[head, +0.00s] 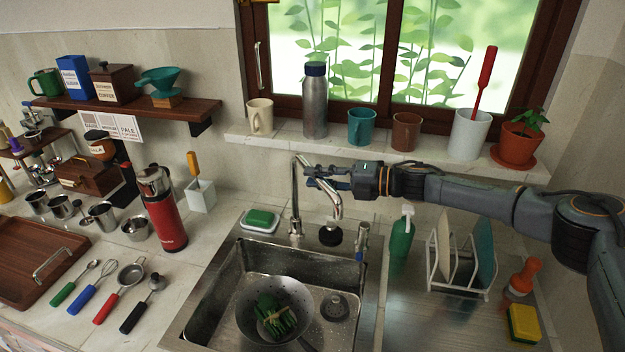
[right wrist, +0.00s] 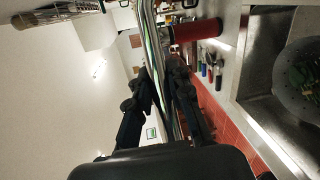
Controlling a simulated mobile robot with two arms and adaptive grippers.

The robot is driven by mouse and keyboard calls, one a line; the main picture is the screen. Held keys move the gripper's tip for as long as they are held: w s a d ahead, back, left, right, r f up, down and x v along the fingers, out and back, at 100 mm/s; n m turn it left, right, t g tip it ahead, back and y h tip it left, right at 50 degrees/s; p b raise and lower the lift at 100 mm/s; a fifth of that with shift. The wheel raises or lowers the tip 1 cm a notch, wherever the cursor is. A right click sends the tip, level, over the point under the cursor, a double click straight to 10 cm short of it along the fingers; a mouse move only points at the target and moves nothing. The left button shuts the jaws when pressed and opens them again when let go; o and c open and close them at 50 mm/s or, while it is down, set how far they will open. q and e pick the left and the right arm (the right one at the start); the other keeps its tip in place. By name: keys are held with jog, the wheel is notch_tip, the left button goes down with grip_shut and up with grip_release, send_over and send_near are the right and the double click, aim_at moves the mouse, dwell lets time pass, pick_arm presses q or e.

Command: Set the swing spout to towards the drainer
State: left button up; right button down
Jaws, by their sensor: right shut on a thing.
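The chrome swing spout (head: 325,193) rises from the tap at the back of the steel sink (head: 231,246) and arches forward and to the right in the head view. My right gripper (head: 312,177) reaches in from the right and is shut on the spout near its upper bend. In the right wrist view the spout (right wrist: 152,40) runs between the two fingers (right wrist: 163,82). The drainer (head: 460,289), a white rack holding plates, stands on the ribbed steel board right of the sink. My left gripper is not in view.
A colander with green vegetables (head: 268,300) sits in the sink. A green soap bottle (head: 401,236) stands between sink and drainer. Mugs, a steel bottle (head: 315,102) and a potted plant (head: 519,140) line the sill behind my arm. A red flask (head: 166,222) stands left.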

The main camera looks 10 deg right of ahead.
jog(key=shift+w+d+g, duration=0.15)
jog(key=shift+d+g, duration=0.15)
jog(key=shift+n, duration=0.3)
jog(key=c, duration=1.2)
grip_release()
jog(key=v, duration=1.2)
jog(key=shift+w+d+f, duration=0.1)
jog(key=shift+d+f, duration=0.05)
